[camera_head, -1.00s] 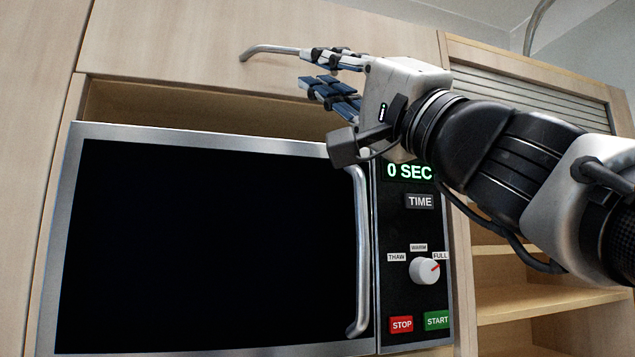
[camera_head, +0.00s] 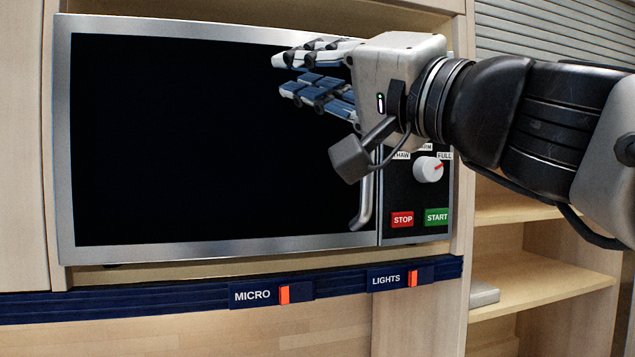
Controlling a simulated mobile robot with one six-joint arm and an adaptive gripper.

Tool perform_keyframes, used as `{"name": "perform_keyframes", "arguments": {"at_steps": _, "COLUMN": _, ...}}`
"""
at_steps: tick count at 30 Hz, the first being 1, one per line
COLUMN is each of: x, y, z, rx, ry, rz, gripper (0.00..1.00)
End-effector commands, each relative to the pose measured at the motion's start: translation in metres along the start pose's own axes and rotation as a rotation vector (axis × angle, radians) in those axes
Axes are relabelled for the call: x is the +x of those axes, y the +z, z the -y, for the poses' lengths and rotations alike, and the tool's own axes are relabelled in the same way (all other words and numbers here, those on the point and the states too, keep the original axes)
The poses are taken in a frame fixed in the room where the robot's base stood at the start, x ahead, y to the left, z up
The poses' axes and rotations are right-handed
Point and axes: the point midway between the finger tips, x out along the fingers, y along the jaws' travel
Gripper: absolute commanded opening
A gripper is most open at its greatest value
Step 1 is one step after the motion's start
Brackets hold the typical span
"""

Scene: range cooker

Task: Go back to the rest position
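My gripper (camera_head: 281,75) is in front of the upper right part of the microwave, its fingers pointing left. A gap shows between the upper and lower fingers, and nothing is held between them. The microwave door (camera_head: 190,140) is closed, with a dark window in a silver frame. The lower end of its door handle (camera_head: 362,214) shows below my gripper. My wrist and gripper hide the handle's upper part and the display. My arm reaches in from the right edge.
The panel shows a white knob (camera_head: 428,170), a red STOP button (camera_head: 402,219) and a green START button (camera_head: 436,216). Below, a dark blue rail carries orange MICRO (camera_head: 284,295) and LIGHTS (camera_head: 413,279) switches. Open shelves (camera_head: 540,284) stand at the right.

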Motion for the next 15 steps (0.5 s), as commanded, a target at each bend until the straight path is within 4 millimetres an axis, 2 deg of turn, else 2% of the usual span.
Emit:
{"name": "perform_keyframes", "arguments": {"at_steps": 1, "x": -0.008, "y": 0.021, "z": -0.028, "rx": -0.018, "ry": 0.083, "rz": 0.044, "gripper": 0.18}}
{"name": "perform_keyframes", "arguments": {"at_steps": 3, "x": -0.021, "y": 0.047, "z": -0.066, "rx": -0.044, "ry": 0.196, "rz": 0.105, "gripper": 0.18}}
{"name": "perform_keyframes", "arguments": {"at_steps": 5, "x": -0.035, "y": 0.068, "z": -0.098, "rx": -0.065, "ry": 0.291, "rz": 0.156, "gripper": 0.18}}
{"name": "perform_keyframes", "arguments": {"at_steps": 8, "x": -0.066, "y": 0.105, "z": -0.151, "rx": -0.101, "ry": 0.452, "rz": 0.249, "gripper": 0.18}}
{"name": "perform_keyframes", "arguments": {"at_steps": 11, "x": -0.109, "y": 0.141, "z": -0.204, "rx": -0.143, "ry": 0.619, "rz": 0.349, "gripper": 0.18}}
{"name": "perform_keyframes", "arguments": {"at_steps": 14, "x": -0.160, "y": 0.173, "z": -0.252, "rx": -0.186, "ry": 0.786, "rz": 0.451, "gripper": 0.18}}
{"name": "perform_keyframes", "arguments": {"at_steps": 15, "x": -0.182, "y": 0.185, "z": -0.269, "rx": -0.207, "ry": 0.852, "rz": 0.494, "gripper": 0.18}}
